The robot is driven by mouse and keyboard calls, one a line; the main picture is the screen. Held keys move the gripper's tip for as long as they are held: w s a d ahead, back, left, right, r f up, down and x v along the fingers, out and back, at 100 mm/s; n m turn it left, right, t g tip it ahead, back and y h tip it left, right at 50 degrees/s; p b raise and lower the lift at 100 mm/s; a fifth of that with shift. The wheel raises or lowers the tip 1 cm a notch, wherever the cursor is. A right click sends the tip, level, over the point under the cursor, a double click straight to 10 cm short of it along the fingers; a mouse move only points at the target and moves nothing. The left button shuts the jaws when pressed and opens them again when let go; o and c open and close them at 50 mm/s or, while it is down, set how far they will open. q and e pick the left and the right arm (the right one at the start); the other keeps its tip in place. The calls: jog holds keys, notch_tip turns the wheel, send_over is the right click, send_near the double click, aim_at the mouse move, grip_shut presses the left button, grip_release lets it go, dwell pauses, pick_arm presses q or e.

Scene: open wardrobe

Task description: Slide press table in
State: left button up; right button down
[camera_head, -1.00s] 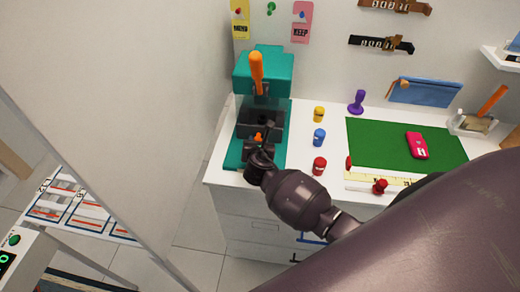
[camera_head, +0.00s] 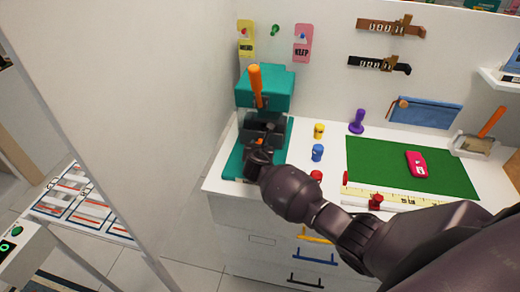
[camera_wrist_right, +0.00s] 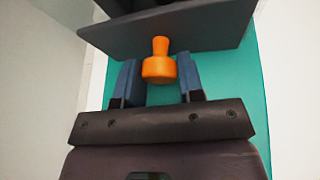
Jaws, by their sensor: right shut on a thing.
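The teal press (camera_head: 265,88) with an upright orange lever (camera_head: 255,85) stands at the left end of the white counter. Its dark grey table (camera_head: 272,128) lies low in front of the press body; in the right wrist view the dark plate (camera_wrist_right: 205,30) spans the top. An orange knob (camera_wrist_right: 159,66) sticks out from its front. My right gripper (camera_wrist_right: 160,75) is shut on this knob, one finger on each side. In the head view my right gripper (camera_head: 258,150) hides part of the knob and the table's front. My left gripper is not in view.
Yellow (camera_head: 319,131), blue (camera_head: 317,152) and red (camera_head: 316,176) stamps stand right of the press. A green mat (camera_head: 400,165) holds a pink tag (camera_head: 416,164). A tall white panel (camera_head: 150,110) stands close on the left. My right arm crosses the counter's front.

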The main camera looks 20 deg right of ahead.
jog(key=c, duration=1.2)
grip_release()
jog(key=shift+w+r, duration=0.1)
jog(key=shift+r, duration=0.05)
jog(key=o, duration=0.4)
jog(key=shift+w+d, duration=0.1)
jog(key=shift+w, duration=0.1)
jog(key=shift+o, duration=0.2)
jog(key=shift+s, duration=0.1)
jog(key=shift+s, duration=0.1)
jog(key=p+v, duration=0.1)
jog(key=v, duration=0.9)
jog(key=shift+s+r, duration=0.1)
jog(key=shift+s, duration=0.15)
